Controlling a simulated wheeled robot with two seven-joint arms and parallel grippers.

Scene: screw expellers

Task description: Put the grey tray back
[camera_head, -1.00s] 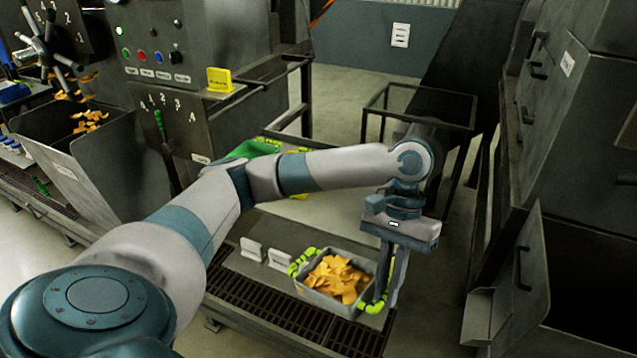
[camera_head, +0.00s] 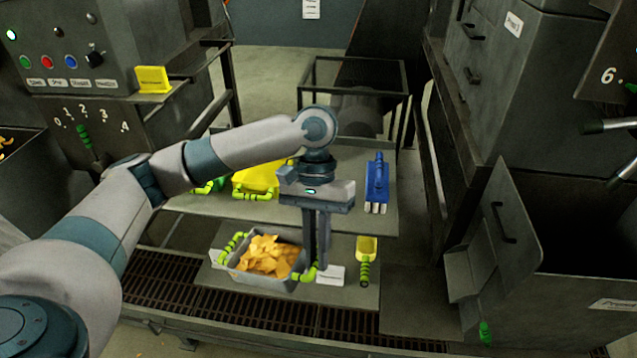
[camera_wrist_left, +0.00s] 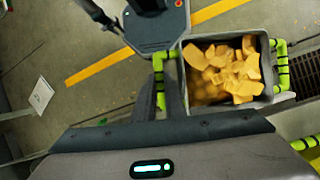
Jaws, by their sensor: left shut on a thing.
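The grey tray (camera_head: 240,272) has green-and-black handles at its ends and is filled with orange-yellow chunks (camera_head: 268,256). In the head view it is over the low grey shelf, level or nearly so; I cannot tell whether it touches the shelf. My left gripper (camera_head: 314,272) points down and is shut on the tray's right-hand green handle. In the left wrist view the gripper (camera_wrist_left: 160,92) holds the handle beside the tray (camera_wrist_left: 268,62), and bare floor shows beyond.
Behind, the upper shelf (camera_head: 345,212) bears a yellow item (camera_head: 258,177) and a blue tool (camera_head: 377,180). A dark machine with an open flap (camera_head: 500,240) stands right. A floor grating (camera_head: 230,310) runs in front.

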